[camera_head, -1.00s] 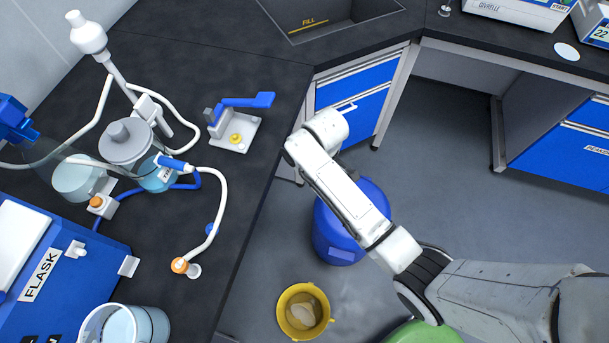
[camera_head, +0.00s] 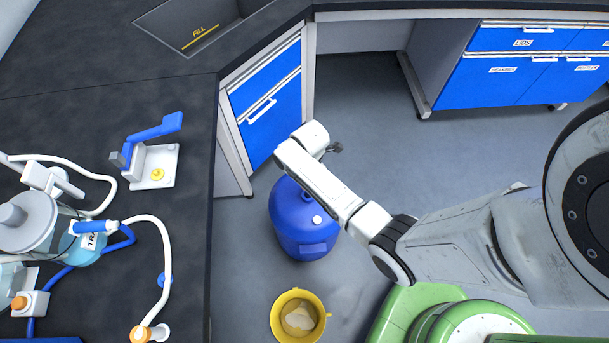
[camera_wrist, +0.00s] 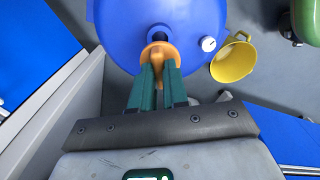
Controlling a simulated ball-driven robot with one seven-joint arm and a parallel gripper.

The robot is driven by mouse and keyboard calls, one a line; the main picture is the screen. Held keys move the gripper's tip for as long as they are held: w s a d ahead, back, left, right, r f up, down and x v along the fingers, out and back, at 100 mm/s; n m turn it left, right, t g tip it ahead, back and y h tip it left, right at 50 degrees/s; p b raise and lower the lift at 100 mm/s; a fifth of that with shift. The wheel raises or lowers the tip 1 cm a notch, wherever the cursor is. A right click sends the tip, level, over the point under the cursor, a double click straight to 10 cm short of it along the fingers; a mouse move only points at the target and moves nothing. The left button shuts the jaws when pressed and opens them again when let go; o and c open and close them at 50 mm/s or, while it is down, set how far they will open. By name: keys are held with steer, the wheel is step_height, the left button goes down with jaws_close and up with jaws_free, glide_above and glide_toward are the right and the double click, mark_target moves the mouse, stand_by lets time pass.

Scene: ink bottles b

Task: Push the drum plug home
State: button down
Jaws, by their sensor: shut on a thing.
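The blue drum (camera_head: 305,225) stands on the floor beside the bench; its top fills the upper part of the wrist view (camera_wrist: 120,30). An orange plug (camera_wrist: 158,51) is between the green fingers of my gripper (camera_wrist: 157,68), which is shut on it. The plug appears at the near side of a dark round opening (camera_wrist: 158,33) in the drum top. I cannot tell whether it touches the rim or how high above it sits. In the head view my arm covers part of the drum, and the fingers and plug are hidden.
A white cap (camera_wrist: 208,43) is on the drum top, right of the opening. A yellow bucket (camera_head: 298,318) stands on the floor near the drum. The black bench (camera_head: 90,115) with glassware and tubing is left, blue drawers (camera_head: 268,105) behind. Floor right of the drawers is clear.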

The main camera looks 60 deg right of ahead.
steer(key=shift+r, duration=0.1)
stand_by(0.3)
steer(key=shift+f+b, duration=1.6)
steer(key=shift+f, duration=1)
steer(key=shift+f+b, duration=0.6)
steer(key=shift+f, duration=0.9)
stand_by(0.3)
steer(key=shift+p, duration=0.3)
stand_by(1.5)
stand_by(0.4)
steer(key=c, duration=1.1)
jaws_free()
steer(key=shift+o, duration=0.2)
